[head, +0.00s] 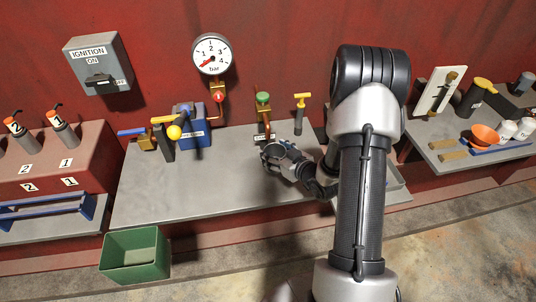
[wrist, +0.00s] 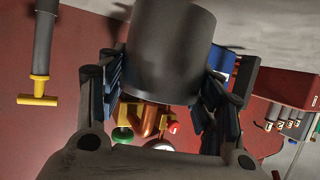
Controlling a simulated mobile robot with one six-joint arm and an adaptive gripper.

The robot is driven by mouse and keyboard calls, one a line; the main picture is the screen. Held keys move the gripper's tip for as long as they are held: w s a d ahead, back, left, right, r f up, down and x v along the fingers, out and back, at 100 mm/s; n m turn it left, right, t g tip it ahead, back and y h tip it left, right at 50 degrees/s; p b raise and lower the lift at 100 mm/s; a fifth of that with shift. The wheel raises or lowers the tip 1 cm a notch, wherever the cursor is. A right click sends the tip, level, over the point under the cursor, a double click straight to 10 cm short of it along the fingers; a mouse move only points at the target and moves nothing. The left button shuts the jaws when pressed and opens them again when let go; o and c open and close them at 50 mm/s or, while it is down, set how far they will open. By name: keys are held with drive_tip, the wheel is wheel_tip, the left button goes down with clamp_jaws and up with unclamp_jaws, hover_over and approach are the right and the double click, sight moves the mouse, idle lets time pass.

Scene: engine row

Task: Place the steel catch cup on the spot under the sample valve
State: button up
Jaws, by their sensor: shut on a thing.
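The steel catch cup (head: 272,152) is a grey cylinder in front of the sample valve. In the wrist view the cup (wrist: 170,45) fills the top middle, between the blue-padded fingers. My gripper (head: 277,154) is shut on it; in the wrist view, my gripper (wrist: 164,78) has one finger on each side. The sample valve (head: 263,112), a copper fitting with a green knob, stands at the wall behind the cup. The wrist view shows its green knob (wrist: 122,135) below the cup. The spot under the valve and any gap under the cup cannot be made out.
A yellow T-handle valve (head: 300,112) stands right of the sample valve. A blue box (head: 192,127) and yellow-handled levers (head: 164,130) stand to the left. The grey bench (head: 160,200) is clear at front left. A green bin (head: 135,254) sits below its edge.

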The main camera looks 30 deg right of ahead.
sight(269, 153)
drive_tip(key=w, duration=0.4)
drive_tip(key=shift+w+a, duration=0.1)
drive_tip(key=shift+a, duration=0.15)
drive_tip(key=shift+f+b, duration=0.15)
drive_tip(key=shift+b, duration=0.15)
wheel_tip(269, 153, down, 4)
drive_tip(key=shift+r+b, duration=0.25)
drive_tip(key=shift+b, duration=0.55)
drive_tip(key=shift+r, duration=0.1)
drive_tip(key=o, duration=1.2)
